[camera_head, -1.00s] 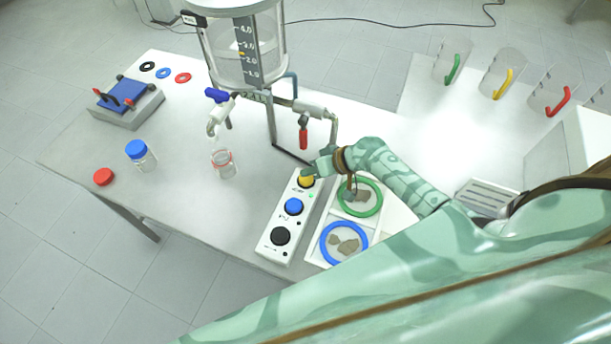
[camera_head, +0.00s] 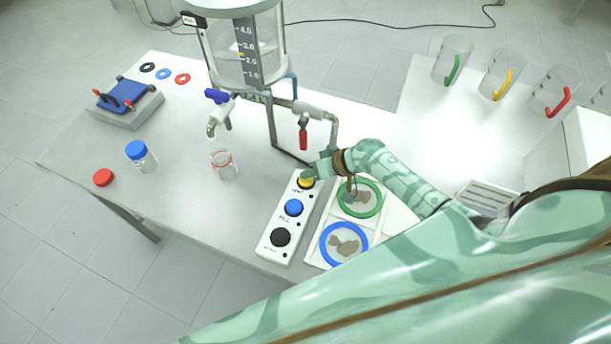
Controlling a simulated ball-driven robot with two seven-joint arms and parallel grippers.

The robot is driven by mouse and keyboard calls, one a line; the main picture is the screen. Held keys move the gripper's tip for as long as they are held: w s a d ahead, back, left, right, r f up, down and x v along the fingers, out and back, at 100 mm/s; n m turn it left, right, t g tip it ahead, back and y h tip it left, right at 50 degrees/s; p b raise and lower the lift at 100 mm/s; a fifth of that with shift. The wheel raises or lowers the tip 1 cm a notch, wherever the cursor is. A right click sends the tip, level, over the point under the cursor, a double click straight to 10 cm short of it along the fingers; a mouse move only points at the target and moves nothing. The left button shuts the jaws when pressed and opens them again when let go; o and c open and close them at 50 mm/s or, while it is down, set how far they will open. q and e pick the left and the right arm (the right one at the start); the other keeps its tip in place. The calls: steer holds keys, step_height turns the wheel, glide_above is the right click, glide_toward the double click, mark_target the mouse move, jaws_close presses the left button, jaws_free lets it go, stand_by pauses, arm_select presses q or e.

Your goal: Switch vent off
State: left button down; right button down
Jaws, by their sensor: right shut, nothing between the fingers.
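A white control box (camera_head: 269,254) stands on the table, with a yellow button (camera_head: 305,183) at its far end, a blue button (camera_head: 293,207) in the middle and a black button (camera_head: 280,237) at the near end. The label by the yellow button seems to read VENT. My right gripper (camera_head: 311,173) is shut and empty, with its tip at the yellow button and covering part of it. I cannot tell whether it presses the button down. The small indicator spots beside the buttons look dark. My left gripper is not in view.
The glass reactor (camera_head: 243,50) with a red-handled valve (camera_head: 303,140) stands just behind the box. A tray (camera_head: 316,250) with green (camera_head: 376,204) and blue (camera_head: 324,246) rings lies right of it. A glass jar (camera_head: 224,165) stands to the left, with clear table around it.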

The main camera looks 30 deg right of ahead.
mark_target(310, 179)
steer(key=shift+r, duration=0.3)
steer(key=shift+r, duration=0.1)
step_height(310, 179, up, 6)
steer(key=p, duration=0.6)
